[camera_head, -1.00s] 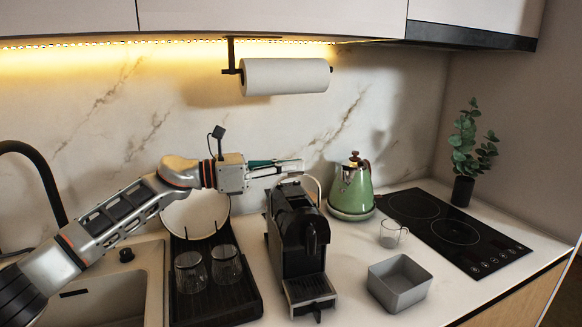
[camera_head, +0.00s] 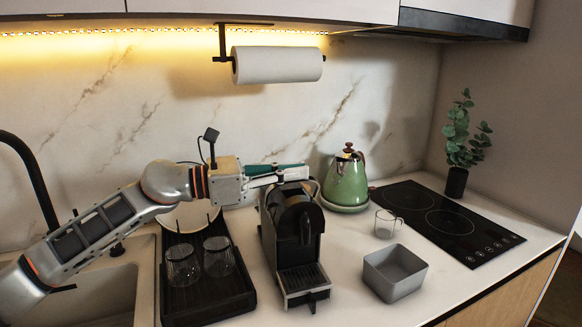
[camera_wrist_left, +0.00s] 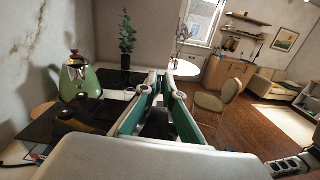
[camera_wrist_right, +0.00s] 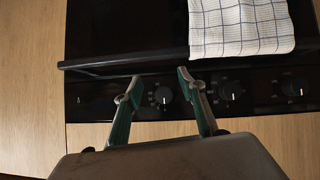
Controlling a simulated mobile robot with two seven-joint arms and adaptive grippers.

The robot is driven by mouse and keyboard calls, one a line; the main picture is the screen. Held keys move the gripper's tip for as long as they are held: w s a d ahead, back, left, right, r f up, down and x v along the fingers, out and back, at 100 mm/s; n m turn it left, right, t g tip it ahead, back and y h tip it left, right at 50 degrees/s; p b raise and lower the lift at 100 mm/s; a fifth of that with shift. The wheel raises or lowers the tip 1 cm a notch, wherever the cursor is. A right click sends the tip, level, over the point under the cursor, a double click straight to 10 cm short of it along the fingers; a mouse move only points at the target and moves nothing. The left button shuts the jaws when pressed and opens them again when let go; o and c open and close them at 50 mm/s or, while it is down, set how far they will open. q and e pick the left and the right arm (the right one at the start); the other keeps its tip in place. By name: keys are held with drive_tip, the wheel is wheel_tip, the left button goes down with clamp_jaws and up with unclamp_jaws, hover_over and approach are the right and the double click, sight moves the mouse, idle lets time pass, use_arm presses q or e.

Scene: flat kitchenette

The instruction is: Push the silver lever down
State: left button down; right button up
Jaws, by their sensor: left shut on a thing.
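The black coffee machine (camera_head: 296,240) stands on the counter, with the silver lever (camera_head: 316,186) at its top, only a small curved part of it showing. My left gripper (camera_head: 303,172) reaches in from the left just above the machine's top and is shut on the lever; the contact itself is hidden. In the left wrist view the fingers (camera_wrist_left: 161,80) point away, with the dark machine top (camera_wrist_left: 160,125) below and between them. My right gripper (camera_wrist_right: 158,84) shows only in its wrist view, open and empty before the black oven front (camera_wrist_right: 240,92).
A black tray (camera_head: 190,300) with two glasses lies left of the machine. A green kettle (camera_head: 347,183), a glass cup (camera_head: 386,224) and a grey box (camera_head: 395,275) stand to its right, before the cooktop (camera_head: 440,215). A paper roll (camera_head: 278,65) hangs above.

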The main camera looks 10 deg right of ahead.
use_arm(q)
drive_tip(key=shift+s+f, duration=0.15)
drive_tip(key=shift+f, duration=0.1)
drive_tip(key=c, duration=2.3)
unclamp_jaws()
drive_tip(key=shift+d, duration=0.1)
drive_tip(key=shift+r, duration=0.1)
drive_tip(key=v, duration=1.2)
